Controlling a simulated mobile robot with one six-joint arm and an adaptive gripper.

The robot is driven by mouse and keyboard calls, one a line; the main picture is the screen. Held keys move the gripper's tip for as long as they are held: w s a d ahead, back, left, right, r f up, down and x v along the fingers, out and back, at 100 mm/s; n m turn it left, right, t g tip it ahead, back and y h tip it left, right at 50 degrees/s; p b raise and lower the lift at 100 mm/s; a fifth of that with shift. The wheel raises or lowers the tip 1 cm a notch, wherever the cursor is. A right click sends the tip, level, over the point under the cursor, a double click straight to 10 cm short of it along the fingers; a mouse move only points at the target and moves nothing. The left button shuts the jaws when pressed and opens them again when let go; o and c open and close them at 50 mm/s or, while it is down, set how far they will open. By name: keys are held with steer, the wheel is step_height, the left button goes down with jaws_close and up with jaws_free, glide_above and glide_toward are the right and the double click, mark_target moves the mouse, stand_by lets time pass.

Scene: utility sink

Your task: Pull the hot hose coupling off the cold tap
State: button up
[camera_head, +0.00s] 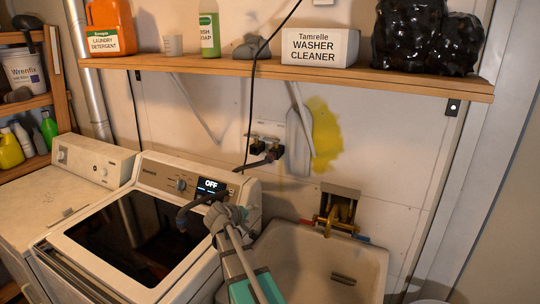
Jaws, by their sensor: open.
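Two small dark, brass-toned taps (256,147) sit side by side on the wall behind the washer. A dark hose coupling (272,153) is at the right-hand tap, and a short dark hose (253,164) runs from it down and left. Which tap is hot or cold is too small to read. My gripper (201,206) is open, in front of the washer's control panel, below and left of the taps and apart from them. Its dark fingers look empty, though part of them is hidden by the grey wrist.
The washer (152,183) stands left with its display reading OFF. A utility sink (290,250) with a brass faucet (338,212) is at right. A wooden shelf (230,67) with bottles and a cleaner box overhangs the taps. A thin black cord (251,110) hangs beside them.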

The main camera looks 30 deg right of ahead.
mark_target(268, 160)
steer(key=w+d+r+n+t+h+p, duration=0.2)
steer(key=w+d+r+n+t+h, duration=0.2)
steer(key=w+d+r, duration=0.5)
step_height(268, 160, up, 4)
steer(key=shift+d+f+n+h, duration=0.25)
steer(key=shift+d+n+h, duration=0.15)
steer(key=shift+d+n, duration=0.15)
steer(key=shift+w, duration=0.1)
steer(key=shift+x, duration=4.45)
jaws_close()
